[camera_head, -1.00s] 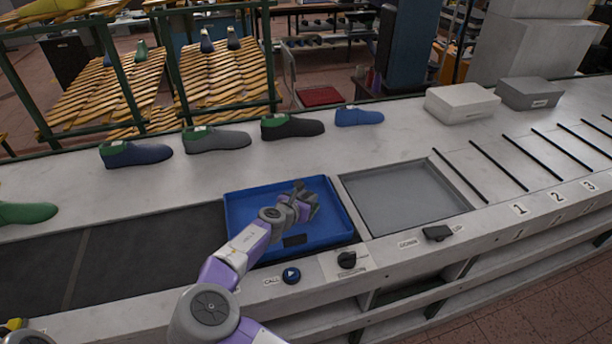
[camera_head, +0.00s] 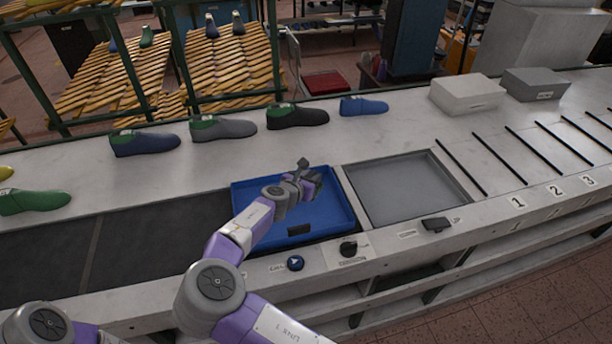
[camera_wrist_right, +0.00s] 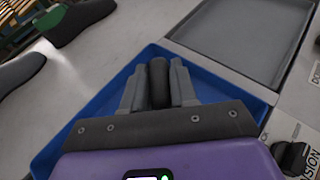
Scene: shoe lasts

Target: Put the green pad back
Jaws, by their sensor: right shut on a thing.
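My right gripper (camera_head: 306,178) is over the blue tray (camera_head: 345,222). In the right wrist view its fingers (camera_wrist_right: 158,88) are shut on a dark, rounded piece (camera_wrist_right: 158,80); no green shows on it. Green pads sit on top of the navy last (camera_head: 150,146), the grey last (camera_head: 232,129) and the black last (camera_head: 303,118), which stand in a row behind the tray. The small blue last (camera_head: 365,107) at the row's right end shows no green on top. A fully green last (camera_head: 35,202) lies at the far left. My left gripper is out of view.
A grey recessed tray (camera_head: 405,187) is right of the blue tray. A call button (camera_head: 295,263) and a dark knob (camera_head: 348,248) are on the front edge. White (camera_head: 465,94) and grey (camera_head: 536,84) boxes stand at the back right. The counter between row and tray is clear.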

